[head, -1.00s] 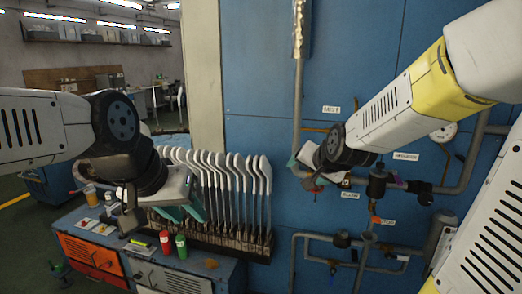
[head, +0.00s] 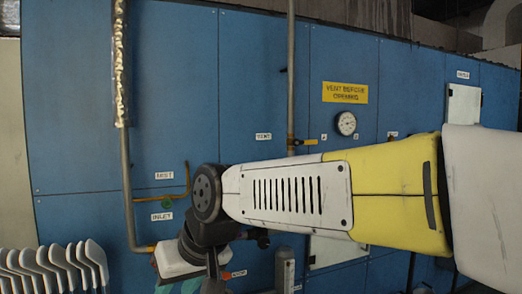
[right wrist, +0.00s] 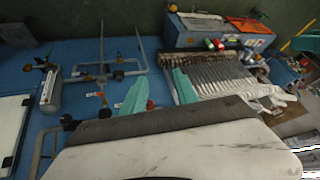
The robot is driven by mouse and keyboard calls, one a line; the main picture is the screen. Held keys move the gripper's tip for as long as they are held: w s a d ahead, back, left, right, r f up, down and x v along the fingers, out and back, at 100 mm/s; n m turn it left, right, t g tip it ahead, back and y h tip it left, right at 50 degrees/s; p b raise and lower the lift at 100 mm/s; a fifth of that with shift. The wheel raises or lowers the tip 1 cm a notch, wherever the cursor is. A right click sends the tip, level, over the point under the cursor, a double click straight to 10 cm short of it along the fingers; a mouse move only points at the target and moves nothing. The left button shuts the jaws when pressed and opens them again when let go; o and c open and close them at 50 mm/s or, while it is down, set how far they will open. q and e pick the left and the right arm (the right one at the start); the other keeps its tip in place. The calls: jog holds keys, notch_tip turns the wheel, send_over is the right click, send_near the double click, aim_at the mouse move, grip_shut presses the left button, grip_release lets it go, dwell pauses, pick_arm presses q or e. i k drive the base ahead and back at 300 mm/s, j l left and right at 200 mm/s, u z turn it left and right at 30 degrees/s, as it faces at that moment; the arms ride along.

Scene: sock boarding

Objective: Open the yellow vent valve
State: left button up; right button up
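A yellow valve handle (head: 306,142) lies horizontal on a vertical pipe on the blue wall in the head view, beside a small label that seems to read VENT (head: 263,136). It is a short way above my right forearm, and nothing touches it. My right gripper (right wrist: 161,85) shows two teal fingers apart in the right wrist view, with nothing seen between them. In the head view the right gripper is low and left of the handle, mostly hidden behind its own wrist. My left gripper is out of view.
A yellow sign (head: 345,92) and a round gauge (head: 347,123) are right of the handle. An inlet pipe (head: 127,190) runs down the wall at left. White sock boards (head: 75,265) stand at lower left. The wall above my right arm is mostly clear.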

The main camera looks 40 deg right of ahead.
aim_at(296, 142)
jog(key=l+z, duration=0.15)
jog(key=z, duration=0.3)
jog(key=k+l+z, duration=0.1)
jog(key=z, duration=0.4)
jog(key=l+z, duration=0.25)
jog(key=z, duration=0.2)
